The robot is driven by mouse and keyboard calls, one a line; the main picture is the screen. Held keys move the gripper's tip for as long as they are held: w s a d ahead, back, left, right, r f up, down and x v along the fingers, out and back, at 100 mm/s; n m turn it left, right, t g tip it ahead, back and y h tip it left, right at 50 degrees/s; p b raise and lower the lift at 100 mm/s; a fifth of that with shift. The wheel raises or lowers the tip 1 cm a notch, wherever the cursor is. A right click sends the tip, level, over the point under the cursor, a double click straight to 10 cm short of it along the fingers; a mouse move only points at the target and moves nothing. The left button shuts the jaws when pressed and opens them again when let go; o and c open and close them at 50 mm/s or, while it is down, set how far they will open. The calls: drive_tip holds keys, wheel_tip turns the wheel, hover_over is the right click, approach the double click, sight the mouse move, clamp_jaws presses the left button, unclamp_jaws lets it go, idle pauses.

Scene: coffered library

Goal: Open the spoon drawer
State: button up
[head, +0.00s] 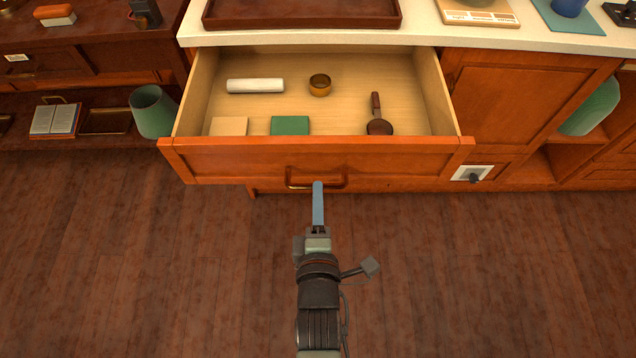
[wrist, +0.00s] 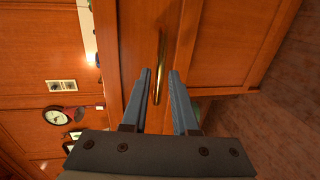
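The drawer (head: 230,160) stands pulled well out from under the pale countertop. A dark spoon or scoop (head: 379,127) lies inside it at the right. The brass drawer handle (head: 290,182) is on its front, and the handle also shows in the wrist view (wrist: 160,60). My gripper (head: 318,184) is at the handle, in front of the drawer. In the wrist view my gripper (wrist: 159,72) has its two fingers apart, with the handle lying between or just beyond their tips. I cannot tell whether either finger touches it. The head view shows the fingers edge-on.
The drawer also holds a white cylinder (head: 255,86), a small brass cup (head: 320,85), a tan block (head: 229,126) and a green block (head: 290,125). The wooden floor (head: 480,270) in front is clear.

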drive_tip(key=shift+x, duration=1.85)
drive_tip(key=shift+c, duration=0.3)
clamp_jaws()
